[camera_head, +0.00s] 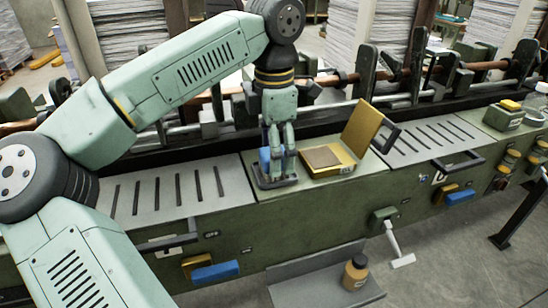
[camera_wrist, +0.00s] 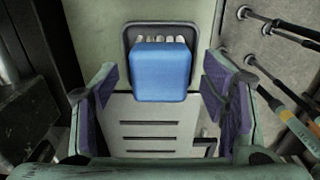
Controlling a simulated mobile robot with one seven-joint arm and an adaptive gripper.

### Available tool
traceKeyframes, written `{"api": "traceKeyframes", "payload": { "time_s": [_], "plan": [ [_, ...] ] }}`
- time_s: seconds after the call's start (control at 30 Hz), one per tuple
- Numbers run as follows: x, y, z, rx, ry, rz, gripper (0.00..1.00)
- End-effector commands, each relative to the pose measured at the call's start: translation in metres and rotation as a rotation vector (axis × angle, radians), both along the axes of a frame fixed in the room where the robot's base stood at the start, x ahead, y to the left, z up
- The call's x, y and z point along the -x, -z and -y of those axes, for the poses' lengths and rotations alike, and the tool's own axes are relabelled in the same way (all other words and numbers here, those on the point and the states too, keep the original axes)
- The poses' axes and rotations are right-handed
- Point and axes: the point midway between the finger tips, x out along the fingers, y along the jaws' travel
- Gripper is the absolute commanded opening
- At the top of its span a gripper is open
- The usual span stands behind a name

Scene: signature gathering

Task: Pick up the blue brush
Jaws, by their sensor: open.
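The blue brush (camera_wrist: 160,72) is a blue block with pale bristles at its far edge in the wrist view. It sits in a dark-rimmed holder (camera_wrist: 127,45) on the green machine top. In the head view part of the brush (camera_head: 265,158) shows beside my fingers, above the dark holder (camera_head: 264,182); the rest is hidden behind my gripper. My gripper (camera_head: 281,165) points down over the holder. In the wrist view its two purple-padded fingers are apart, one on each side of the brush, with gaps visible between pads and brush.
A yellow box (camera_head: 322,170) with a raised lid (camera_head: 362,124) stands close right of my gripper. Slotted grey plates (camera_head: 130,205) flank this spot. Rods and clamps (camera_head: 385,105) run behind. A brown bottle (camera_head: 355,274) stands on a lower ledge (camera_head: 300,287).

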Motion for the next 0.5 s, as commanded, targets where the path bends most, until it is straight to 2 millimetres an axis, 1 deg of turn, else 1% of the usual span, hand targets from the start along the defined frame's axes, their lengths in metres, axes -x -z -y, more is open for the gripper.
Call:
{"api": "traceKeyframes", "payload": {
  "time_s": [0.03, 0.13, 0.37, 0.5],
  "plan": [
    [0.001, 0.006, 0.000, 0.000, 0.000, -0.002, 0.67],
    [0.000, 0.014, 0.000, 0.001, 0.000, 0.000, 0.67],
    [0.000, 0.017, 0.000, 0.001, 0.000, 0.001, 0.67],
    [0.000, 0.017, 0.000, 0.001, 0.000, 0.001, 0.59]
  ]
}}
